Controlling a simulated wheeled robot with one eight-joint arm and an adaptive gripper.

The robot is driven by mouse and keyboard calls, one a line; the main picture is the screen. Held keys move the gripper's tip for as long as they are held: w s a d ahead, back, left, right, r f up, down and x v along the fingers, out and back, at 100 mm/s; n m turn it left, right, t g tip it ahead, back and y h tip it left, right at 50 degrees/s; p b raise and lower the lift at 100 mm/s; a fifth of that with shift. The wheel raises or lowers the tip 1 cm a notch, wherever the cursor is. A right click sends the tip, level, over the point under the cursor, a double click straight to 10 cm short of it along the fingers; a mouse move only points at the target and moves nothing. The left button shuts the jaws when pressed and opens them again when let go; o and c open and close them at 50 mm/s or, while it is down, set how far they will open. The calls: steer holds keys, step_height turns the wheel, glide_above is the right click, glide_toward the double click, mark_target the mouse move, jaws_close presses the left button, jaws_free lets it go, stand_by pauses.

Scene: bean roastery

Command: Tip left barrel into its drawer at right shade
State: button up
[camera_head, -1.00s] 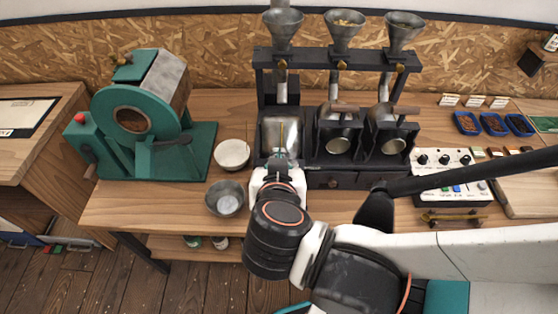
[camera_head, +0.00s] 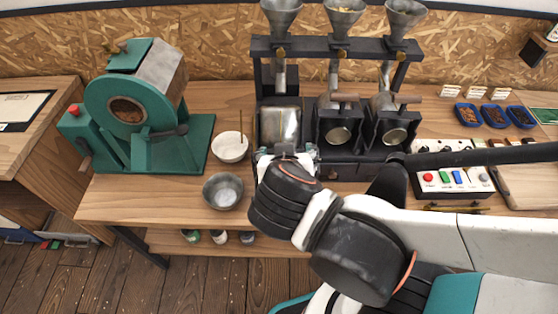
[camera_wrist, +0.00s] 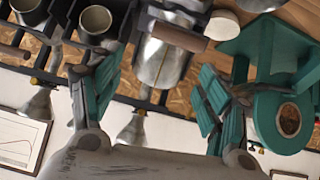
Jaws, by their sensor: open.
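The left barrel (camera_head: 280,124) is a shiny metal drum in a black frame under the left hopper. In the wrist view, which is upside down, it shows (camera_wrist: 160,64) with a brown wooden handle (camera_wrist: 178,35) across its front. My gripper (camera_wrist: 158,80) is open, its teal-padded fingers spread to either side of the barrel in that picture; I see no contact. In the head view my wrist is in front of the barrel. The drawer under the left barrel is hidden by my arm; the drawer under the middle barrel (camera_head: 339,135) looks shut.
The right barrel (camera_head: 395,135) stands beside the middle one. A green roaster (camera_head: 190,145), a white bowl (camera_head: 229,149) and a metal bowl (camera_head: 223,191) are to the left. A button panel (camera_head: 455,179) and blue bean trays (camera_head: 494,116) are to the right.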

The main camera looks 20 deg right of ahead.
steer(key=o, duration=0.4)
steer(key=d+f+g+b, duration=0.1)
steer(key=f, duration=0.1)
steer(key=d+f+n+g+y+b, duration=0.1)
steer(key=d+f+b, duration=0.1)
steer(key=shift+d, duration=0.15)
steer(key=shift+w+d+r+n+y+b, duration=0.1)
steer(key=shift+d+n+y+b, duration=0.45)
steer(key=shift+b, duration=0.7)
steer(key=shift+d+r+n+y+b, duration=0.1)
steer(key=shift+d+n+y+b, duration=0.15)
steer(key=shift+d+y+b, duration=0.65)
